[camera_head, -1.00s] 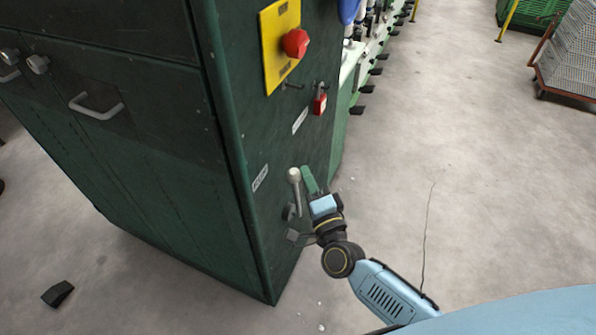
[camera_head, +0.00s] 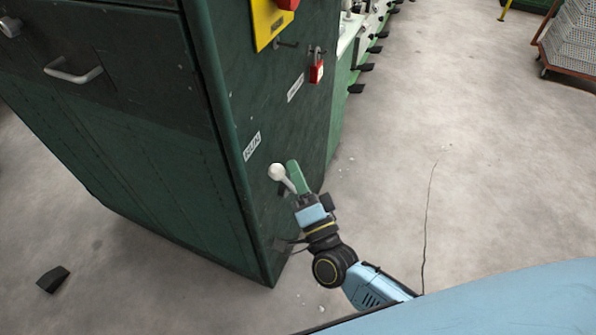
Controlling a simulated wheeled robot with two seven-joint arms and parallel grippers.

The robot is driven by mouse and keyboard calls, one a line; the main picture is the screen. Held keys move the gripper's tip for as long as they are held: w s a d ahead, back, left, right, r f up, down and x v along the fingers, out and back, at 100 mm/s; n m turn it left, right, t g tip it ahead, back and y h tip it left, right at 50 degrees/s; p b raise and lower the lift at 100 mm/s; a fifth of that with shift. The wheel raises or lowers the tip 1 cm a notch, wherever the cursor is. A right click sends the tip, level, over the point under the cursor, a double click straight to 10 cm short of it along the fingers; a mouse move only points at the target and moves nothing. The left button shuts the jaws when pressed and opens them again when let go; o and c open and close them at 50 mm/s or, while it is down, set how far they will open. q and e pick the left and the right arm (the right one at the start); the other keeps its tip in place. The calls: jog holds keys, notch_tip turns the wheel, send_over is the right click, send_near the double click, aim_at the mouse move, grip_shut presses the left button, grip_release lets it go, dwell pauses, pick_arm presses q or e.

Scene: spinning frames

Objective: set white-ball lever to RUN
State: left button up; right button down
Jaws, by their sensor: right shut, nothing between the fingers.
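The white-ball lever (camera_head: 279,174) is on the side of the dark green cabinet. Its ball leans up and left, toward the RUN label (camera_head: 252,146). A second white label (camera_head: 296,88) is higher on the same side; its text is too small to read. My right gripper (camera_head: 294,172) is shut and empty, its green fingers just right of the lever and seeming to touch it. The fingers and wrist hide part of the lever's shaft and pivot. My left gripper is not in view.
A red padlock (camera_head: 317,70) hangs above the lever, beside a yellow plate (camera_head: 268,22) with a red button. The green cabinet (camera_head: 150,150) fills the left. The floor to the right is open, and a small dark block (camera_head: 53,279) lies at lower left.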

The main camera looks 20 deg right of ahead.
jog(key=w+d+r+p, duration=0.1)
jog(key=d+r+p, duration=0.1)
jog(key=d, duration=0.1)
pick_arm(q)
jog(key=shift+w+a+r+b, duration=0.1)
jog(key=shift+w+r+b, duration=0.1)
jog(key=shift+b, duration=0.15)
pick_arm(e)
jog(key=v, duration=1)
